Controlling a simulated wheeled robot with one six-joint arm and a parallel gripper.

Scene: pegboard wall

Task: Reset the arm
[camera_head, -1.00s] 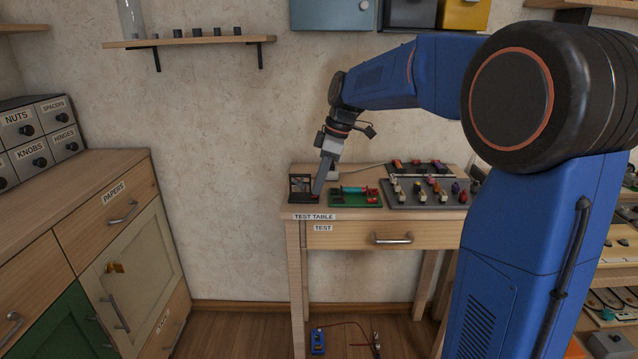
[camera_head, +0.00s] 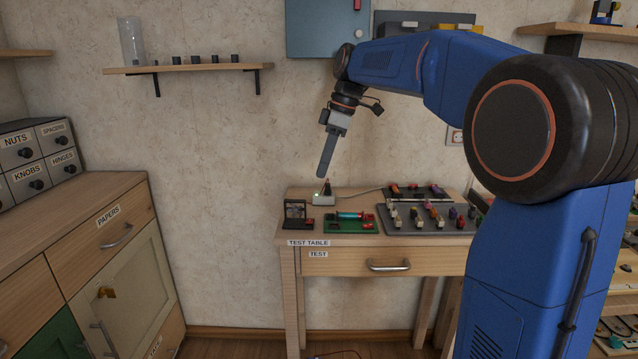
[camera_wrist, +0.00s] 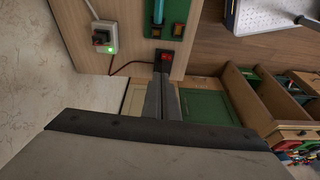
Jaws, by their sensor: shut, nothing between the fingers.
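My gripper (camera_head: 321,176) hangs in the air above the left part of the test table (camera_head: 335,265), clear of everything on it. Its grey fingers are together with nothing between them, and they also show shut in the wrist view (camera_wrist: 163,78). Below it stand a small white device (camera_head: 323,199) with a green light, a small dark frame-like device (camera_head: 297,216) and a green board (camera_head: 351,223) with a teal cylinder. The white device also shows in the wrist view (camera_wrist: 98,38).
A grey tray (camera_head: 385,228) of colourful small parts lies on the table's right side. A blue-grey wall box (camera_head: 325,30) is above near my arm. A shelf (camera_head: 190,68) holds a glass cylinder. A wooden cabinet (camera_head: 75,215) stands at left. Bare wall lies left of my gripper.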

